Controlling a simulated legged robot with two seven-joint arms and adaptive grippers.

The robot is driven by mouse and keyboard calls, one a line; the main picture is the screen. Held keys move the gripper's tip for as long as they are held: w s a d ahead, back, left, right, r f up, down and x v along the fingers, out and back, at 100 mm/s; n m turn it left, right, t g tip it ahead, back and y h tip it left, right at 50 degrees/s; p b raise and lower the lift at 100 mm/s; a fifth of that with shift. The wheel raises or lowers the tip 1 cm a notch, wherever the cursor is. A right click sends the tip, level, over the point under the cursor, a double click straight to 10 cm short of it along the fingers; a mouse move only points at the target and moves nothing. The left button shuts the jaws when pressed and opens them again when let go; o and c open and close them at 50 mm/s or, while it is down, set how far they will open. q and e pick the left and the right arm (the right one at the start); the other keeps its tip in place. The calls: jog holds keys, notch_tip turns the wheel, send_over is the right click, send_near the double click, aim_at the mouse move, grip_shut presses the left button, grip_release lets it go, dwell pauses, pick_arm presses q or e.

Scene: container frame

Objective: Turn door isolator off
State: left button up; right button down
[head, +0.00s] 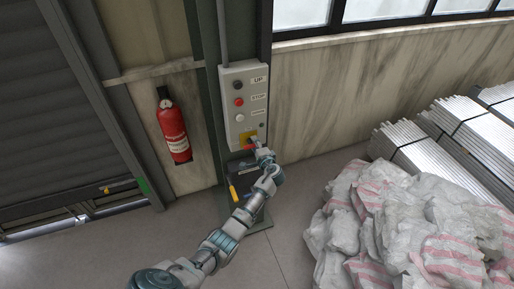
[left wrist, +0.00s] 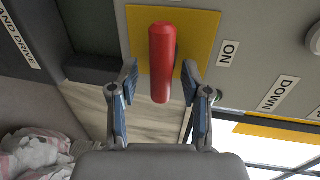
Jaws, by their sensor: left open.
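The door isolator is a red handle (left wrist: 162,62) on a yellow plate (left wrist: 202,32) at the bottom of the grey control box (head: 236,108). In the left wrist view an "ON" label (left wrist: 228,54) sits beside the plate, on the side of the "DOWN" label. My left gripper (left wrist: 162,88) is open, with one finger on each side of the red handle and gaps between them. In the head view my left gripper (head: 258,150) is at the lower edge of the box and partly hides the handle. My right gripper is not in view.
Push buttons (head: 238,101) run up the box above the isolator. A black box (head: 243,178) sits below it. A fire extinguisher (head: 173,128) hangs on the left. White sacks (head: 410,225) and bundled metal bars (head: 430,158) fill the right. Floor between is clear.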

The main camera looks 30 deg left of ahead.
pick_arm(q)
jog(key=v, duration=1.2)
jog(key=shift+a, duration=0.1)
jog(key=s+d+f+m+g+h+b, duration=0.1)
jog(key=s+d+f+h, duration=0.1)
jog(key=f, duration=0.9)
jog(key=s+d+f+m+h, duration=0.1)
jog(key=s+f+h, duration=0.15)
jog(key=f, duration=0.95)
jog(key=s+d+f+g+h+b, duration=0.1)
jog(key=s+f+h, duration=0.1)
jog(key=s+f, duration=0.5)
jog(key=s+d+f+g+h, duration=0.1)
jog(key=s+f+g+h, duration=0.15)
jog(key=f, duration=0.85)
jog(key=s+d+f+n+g+h+b, duration=0.1)
jog(key=s+d+f+n+g, duration=0.15)
jog(key=s+f, duration=1.25)
jog(key=s+f+n+g+h+b, duration=0.1)
jog(key=s+f+n, duration=0.1)
jog(key=s, duration=1.2)
jog(key=s+f+n+g+h, duration=0.1)
jog(key=s+f+n, duration=0.2)
jog(key=s, duration=1.1)
jog(key=shift+s+a+f+b, duration=0.15)
jog(key=shift+a+f+b, duration=0.25)
jog(key=shift+f, duration=0.55)
